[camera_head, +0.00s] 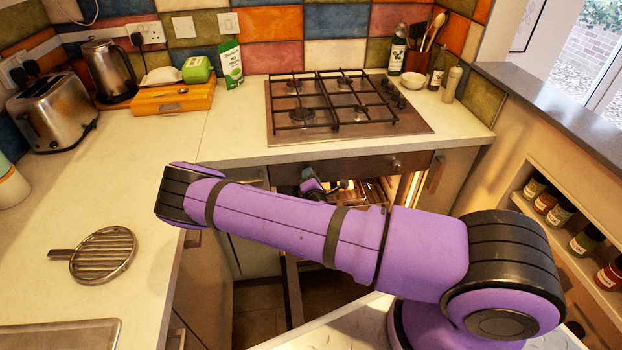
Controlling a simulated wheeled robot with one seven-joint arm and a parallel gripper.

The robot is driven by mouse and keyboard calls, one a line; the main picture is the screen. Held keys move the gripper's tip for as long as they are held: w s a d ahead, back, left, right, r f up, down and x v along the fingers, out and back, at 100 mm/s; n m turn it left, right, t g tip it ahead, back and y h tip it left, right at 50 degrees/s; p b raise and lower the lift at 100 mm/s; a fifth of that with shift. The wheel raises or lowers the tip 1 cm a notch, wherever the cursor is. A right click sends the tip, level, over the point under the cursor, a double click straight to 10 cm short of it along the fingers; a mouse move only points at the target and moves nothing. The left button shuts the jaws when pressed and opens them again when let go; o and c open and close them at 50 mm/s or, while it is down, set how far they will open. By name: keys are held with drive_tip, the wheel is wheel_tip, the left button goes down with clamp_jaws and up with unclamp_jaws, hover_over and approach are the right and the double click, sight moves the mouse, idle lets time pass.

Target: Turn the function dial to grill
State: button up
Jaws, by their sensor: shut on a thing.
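The oven's control panel (350,167) is a dark strip under the worktop edge, below the hob. A round metal dial (396,164) shows at its right end, free of my gripper. My gripper (309,174) is small and partly hidden behind my purple arm, at the left part of the panel. It is shut on what appears to be the dial there, which it almost wholly covers. I cannot read any marks on the panel or tell which function the held dial points at.
The oven (376,190) below the panel is lit, with its racks showing. The gas hob (345,105) is above. A round metal trivet (102,255) lies on the left worktop. Spice jars (560,213) fill a shelf on the right.

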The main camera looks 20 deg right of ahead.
drive_tip(key=m, duration=0.4)
drive_tip(key=shift+d, duration=0.1)
drive_tip(key=m, duration=0.5)
drive_tip(key=shift+m+y, duration=0.3)
drive_tip(key=shift+y, duration=0.1)
drive_tip(key=m, duration=0.5)
drive_tip(key=shift+s+t, duration=0.1)
drive_tip(key=shift+t, duration=0.2)
drive_tip(key=m, duration=0.4)
drive_tip(key=shift+m, duration=0.4)
drive_tip(key=m, duration=0.4)
drive_tip(key=shift+d+f+t, duration=0.1)
drive_tip(key=shift+t, duration=0.2)
drive_tip(key=m, duration=1)
drive_tip(key=shift+m+h, duration=0.3)
drive_tip(key=shift+m, duration=0.1)
drive_tip(key=m, duration=0.5)
